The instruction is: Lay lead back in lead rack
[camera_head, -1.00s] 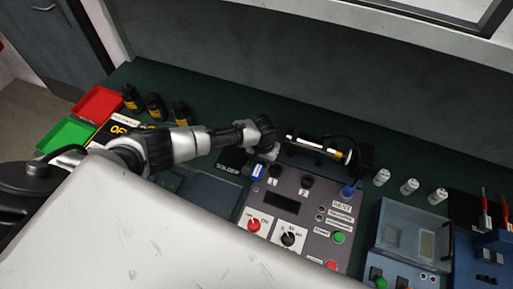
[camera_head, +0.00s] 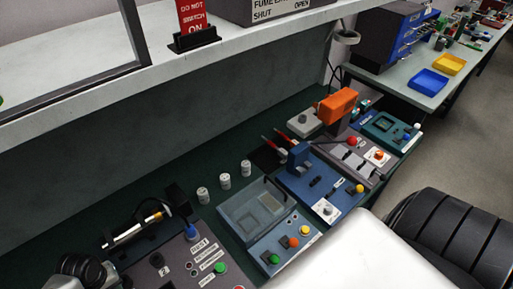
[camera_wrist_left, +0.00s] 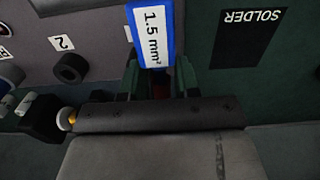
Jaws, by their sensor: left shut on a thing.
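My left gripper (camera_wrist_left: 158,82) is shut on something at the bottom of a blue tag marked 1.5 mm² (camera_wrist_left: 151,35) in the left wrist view. A little dark red shows between the fingers; the rest of the held thing is hidden, and I cannot tell how much of the lead it is. In the head view part of my left gripper (camera_head: 82,270) is cut off at the lower left, beside the grey control panel (camera_head: 165,275). I cannot make out the lead rack for certain. Two red-handled items (camera_head: 272,143) stand by a black pad. My right gripper is out of view.
A black holder with a yellow-ended rod (camera_head: 138,230) stands behind the panel. Several white pots (camera_head: 224,181), a clear-lidded box (camera_head: 258,210), a blue unit (camera_head: 318,182) and an orange tool (camera_head: 337,105) line the bench. A black SOLDER pad (camera_wrist_left: 247,38) lies near my gripper.

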